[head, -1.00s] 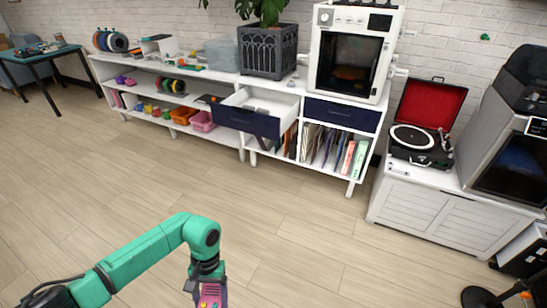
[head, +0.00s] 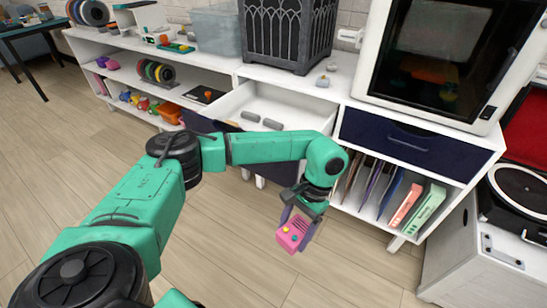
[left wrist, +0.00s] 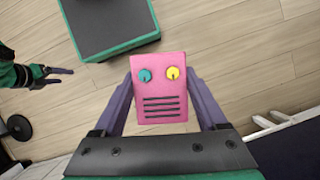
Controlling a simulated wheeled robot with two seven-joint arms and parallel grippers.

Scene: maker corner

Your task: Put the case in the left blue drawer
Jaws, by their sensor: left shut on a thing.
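The case is a small pink box (head: 292,233) with a blue knob, a yellow knob and dark slots; it also shows in the left wrist view (left wrist: 160,103). My left gripper (head: 301,222) is shut on it, one purple finger on each side. It holds the case in the air in front of the cabinet, right of the open drawer. The left blue drawer (head: 285,112) is pulled out; its white inside holds small grey items. My left arm hides much of its blue front. My right gripper (left wrist: 55,77) shows in the left wrist view, empty, with its fingers apart.
The right blue drawer (head: 405,140) is shut, above a shelf of folders (head: 420,208). A printer-like white machine (head: 440,55) and a dark planter (head: 288,35) stand on the cabinet top. A record player (head: 520,205) is at the right. Floor in front is clear.

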